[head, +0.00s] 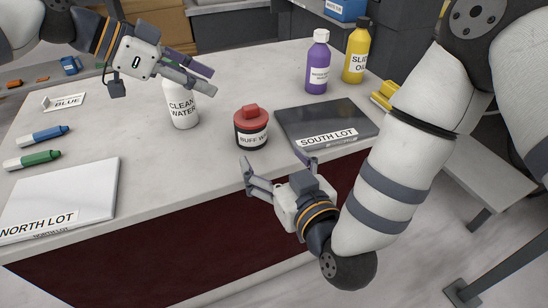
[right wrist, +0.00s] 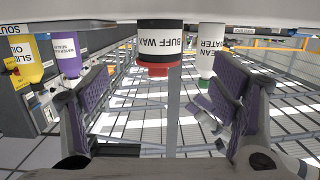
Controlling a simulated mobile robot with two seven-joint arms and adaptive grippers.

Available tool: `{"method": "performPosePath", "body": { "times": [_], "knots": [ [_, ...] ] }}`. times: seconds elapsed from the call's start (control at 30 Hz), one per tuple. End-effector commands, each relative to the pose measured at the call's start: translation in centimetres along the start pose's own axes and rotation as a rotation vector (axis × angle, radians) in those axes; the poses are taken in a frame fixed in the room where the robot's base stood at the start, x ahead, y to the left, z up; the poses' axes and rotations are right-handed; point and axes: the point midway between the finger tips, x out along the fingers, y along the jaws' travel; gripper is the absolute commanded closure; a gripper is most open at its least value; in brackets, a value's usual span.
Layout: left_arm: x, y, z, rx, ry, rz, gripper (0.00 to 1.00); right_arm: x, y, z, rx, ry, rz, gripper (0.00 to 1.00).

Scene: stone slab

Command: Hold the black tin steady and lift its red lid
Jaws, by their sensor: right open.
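The black tin (head: 251,133) is labelled BUFF WAX and stands upright near the slab's front edge. Its red lid (head: 250,112), with a raised knob, sits on top. In the right wrist view, which is upside down, the tin (right wrist: 160,38) and lid (right wrist: 158,70) show ahead between my fingers. My right gripper (head: 277,161) is open and empty in front of the slab edge, apart from the tin. My left gripper (head: 212,82) is in the air above and left of the tin, by the white bottle; its fingers look parted and hold nothing.
A white CLEAN WATER bottle (head: 183,108) stands left of the tin. A dark SOUTH LOT plate (head: 325,118) lies close on its right. Purple (head: 317,62) and yellow (head: 356,50) bottles stand behind. A white NORTH LOT plate (head: 65,195) and markers (head: 36,146) lie left.

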Motion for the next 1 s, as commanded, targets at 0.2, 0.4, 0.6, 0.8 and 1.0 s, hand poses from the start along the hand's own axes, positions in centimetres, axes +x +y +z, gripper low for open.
{"method": "performPosePath", "body": {
  "times": [0.2,0.4,0.6,0.8,1.0],
  "knots": [
    [0.0,0.0,0.0,0.0,0.0,0.0,0.67,3.1,0.0,-0.7,-0.002,0.021,0.003,0.2],
    [0.0,0.0,0.0,0.0,0.0,0.0,0.67,8.1,0.0,-0.6,-0.001,0.018,0.003,0.2],
    [0.0,0.0,0.0,0.0,0.0,0.0,0.67,11.3,0.0,-0.6,-0.001,0.015,0.002,0.2],
    [0.0,0.0,0.0,0.0,0.0,0.0,0.67,12.2,0.0,-0.6,-0.001,0.013,0.001,0.2],
    [0.0,0.0,0.0,0.0,0.0,0.0,0.67,12.2,0.0,-0.6,-0.001,0.013,0.001,0.29]
  ]
}}
